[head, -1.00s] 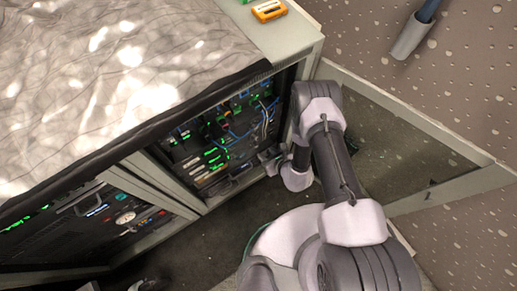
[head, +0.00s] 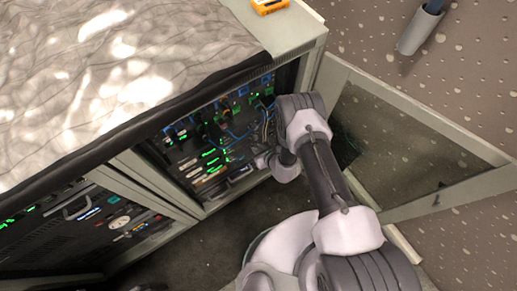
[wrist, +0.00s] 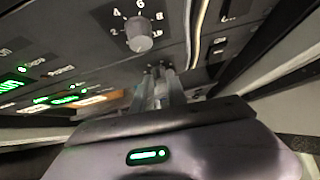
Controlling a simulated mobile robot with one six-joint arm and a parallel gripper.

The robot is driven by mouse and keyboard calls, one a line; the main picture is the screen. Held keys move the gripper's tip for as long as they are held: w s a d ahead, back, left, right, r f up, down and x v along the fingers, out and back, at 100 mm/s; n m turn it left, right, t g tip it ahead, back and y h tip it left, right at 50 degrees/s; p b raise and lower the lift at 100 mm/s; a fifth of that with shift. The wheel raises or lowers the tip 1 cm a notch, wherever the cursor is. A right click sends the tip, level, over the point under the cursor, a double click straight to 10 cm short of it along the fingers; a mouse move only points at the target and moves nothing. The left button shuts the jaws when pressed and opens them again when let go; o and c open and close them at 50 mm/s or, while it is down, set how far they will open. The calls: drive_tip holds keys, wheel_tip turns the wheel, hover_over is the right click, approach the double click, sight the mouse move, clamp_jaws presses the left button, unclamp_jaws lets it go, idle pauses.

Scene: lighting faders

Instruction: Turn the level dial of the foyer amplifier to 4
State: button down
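A grey round dial (wrist: 139,42) shows in the wrist view on a dark panel, with 2, 4, 6 and 8 printed around it. I cannot make out where its mark points. My gripper (wrist: 160,72) is just below and slightly right of the dial in that view, apart from it. Its two fingers have a narrow gap between them and hold nothing visible. In the head view my gripper (head: 262,160) is at the open right bay of the cabinet, partly hidden by my arm. The dial cannot be picked out there.
Green-lit equipment (head: 212,162) and cables fill the right bay. An open door (head: 440,118) stands right of my arm. A left bay (head: 110,222) holds another panel. A yellow-orange device (head: 270,5) lies on the cabinet top. Pale strips (wrist: 290,70) border the wrist view's right side.

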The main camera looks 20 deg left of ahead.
idle(0.3)
drive_tip(key=b, duration=0.1)
drive_tip(key=m+g+y+b, duration=0.1)
drive_tip(key=shift+w+d+f+g+b, duration=0.2)
drive_tip(key=shift+w+d+g+b, duration=0.1)
drive_tip(key=shift+b, duration=0.1)
drive_tip(key=shift+w+d+m+g+y, duration=0.1)
drive_tip(key=shift+w+m+g+y, duration=0.05)
drive_tip(key=shift+m+g+y, duration=0.9)
drive_tip(key=shift+w+d+f+m+g+y, duration=0.1)
drive_tip(key=shift+m+g+y, duration=0.4)
drive_tip(key=shift+y, duration=0.55)
drive_tip(key=c, duration=1.3)
unclamp_jaws()
